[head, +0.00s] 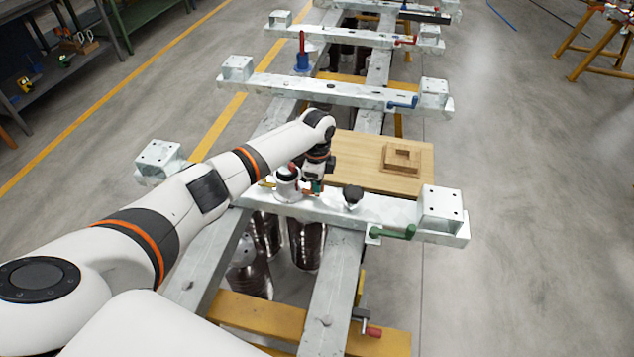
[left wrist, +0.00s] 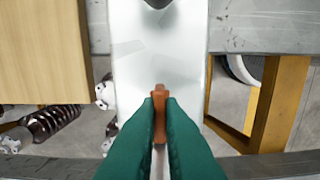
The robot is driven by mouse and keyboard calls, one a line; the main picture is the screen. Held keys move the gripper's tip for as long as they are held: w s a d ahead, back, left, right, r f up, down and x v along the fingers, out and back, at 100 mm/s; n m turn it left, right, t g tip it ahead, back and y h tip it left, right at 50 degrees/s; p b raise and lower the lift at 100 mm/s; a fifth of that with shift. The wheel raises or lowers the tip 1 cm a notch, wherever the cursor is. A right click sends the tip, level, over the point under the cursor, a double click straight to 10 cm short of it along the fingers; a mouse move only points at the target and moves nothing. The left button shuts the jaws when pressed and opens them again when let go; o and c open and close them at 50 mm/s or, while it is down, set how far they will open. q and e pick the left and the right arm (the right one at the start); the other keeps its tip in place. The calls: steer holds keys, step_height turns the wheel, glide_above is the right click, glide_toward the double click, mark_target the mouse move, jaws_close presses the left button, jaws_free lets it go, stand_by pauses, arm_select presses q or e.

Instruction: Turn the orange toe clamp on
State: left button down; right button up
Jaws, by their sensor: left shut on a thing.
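The orange toe clamp shows in the left wrist view as a narrow orange handle (left wrist: 159,118) lying along the white metal crossbeam (left wrist: 150,45). My left gripper (left wrist: 160,100) has its two green fingers closed on the sides of this handle. In the head view my left gripper (head: 317,187) points down at the nearest crossbeam (head: 390,209), left of a dark knob (head: 353,194). The clamp's base and most of its handle are hidden there by the gripper and arm. My right gripper is not in view.
A green-handled clamp (head: 393,232) sits at the beam's right end beside a square metal block (head: 440,203). A wooden board (head: 345,160) lies just behind the beam. Farther crossbeams carry a blue clamp (head: 403,103) and a red one (head: 405,41).

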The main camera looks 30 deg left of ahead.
arm_select(q)
steer(key=shift+w+r, duration=0.1)
steer(key=c, duration=1.6)
jaws_free()
steer(key=shift+o, duration=0.2)
step_height(320, 180, up, 12)
steer(key=b, duration=0.1)
